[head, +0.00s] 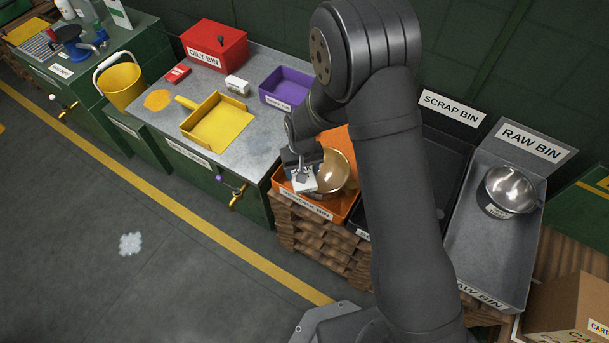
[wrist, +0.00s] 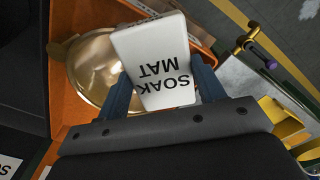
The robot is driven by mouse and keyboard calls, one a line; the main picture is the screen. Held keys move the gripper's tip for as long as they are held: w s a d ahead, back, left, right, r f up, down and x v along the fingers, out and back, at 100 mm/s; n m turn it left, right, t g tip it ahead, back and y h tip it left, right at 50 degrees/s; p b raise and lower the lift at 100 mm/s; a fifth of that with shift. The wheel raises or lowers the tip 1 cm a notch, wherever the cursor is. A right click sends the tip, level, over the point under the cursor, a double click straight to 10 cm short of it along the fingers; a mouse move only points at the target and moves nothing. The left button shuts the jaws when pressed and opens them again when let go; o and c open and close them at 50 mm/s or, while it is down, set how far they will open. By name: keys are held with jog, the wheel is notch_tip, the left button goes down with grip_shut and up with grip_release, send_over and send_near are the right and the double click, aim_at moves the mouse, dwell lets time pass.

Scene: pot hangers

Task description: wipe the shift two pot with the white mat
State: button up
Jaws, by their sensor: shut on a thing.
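My gripper (head: 302,172) is shut on a white mat labelled SOAK MAT. The mat (wrist: 155,55) fills the space between my two fingers in the wrist view. A brassy round pot (head: 335,172) sits in the orange bin (head: 348,215); it also shows in the wrist view (wrist: 90,72). The mat is over the pot's edge; I cannot tell whether they touch. The pot's own label is hidden, so I cannot tell if it is the shift two pot. A silver pot (head: 510,190) with a small, unreadable label sits in the RAW BIN (head: 470,235) at the right.
The black SCRAP BIN (head: 447,150) stands between the orange and raw bins. The grey bench holds a yellow dustpan-like tray (head: 222,125), a purple tray (head: 285,88), a red OILY BIN (head: 214,45) and a white block (head: 237,84).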

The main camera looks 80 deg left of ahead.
jog(key=shift+r, duration=2.65)
jog(key=shift+r, duration=0.1)
jog(key=shift+r, duration=2.9)
jog(key=w+d+f+m, duration=0.1)
jog(key=w+m, duration=0.1)
jog(key=w, duration=0.8)
jog(key=w+d+m, duration=0.2)
jog(key=w, duration=0.8)
jog(key=w+d+f+m, duration=0.1)
jog(key=w+d+m, duration=0.2)
jog(key=w+d, duration=0.5)
jog(key=w+d+m, duration=0.2)
jog(key=w+d, duration=0.1)
jog(key=w, duration=0.8)
jog(key=w+d+f+m, duration=0.1)
jog(key=w+d+m, duration=0.1)
jog(key=w+d, duration=0.5)
jog(key=w+d+f+m, duration=0.15)
jog(key=w+d, duration=0.25)
jog(key=d, duration=0.5)
jog(key=w+d+m, duration=0.2)
jog(key=d, duration=0.9)
jog(key=w+d+m, duration=0.2)
jog(key=d+m, duration=0.1)
jog(key=d, duration=0.8)
jog(key=shift+d, duration=0.15)
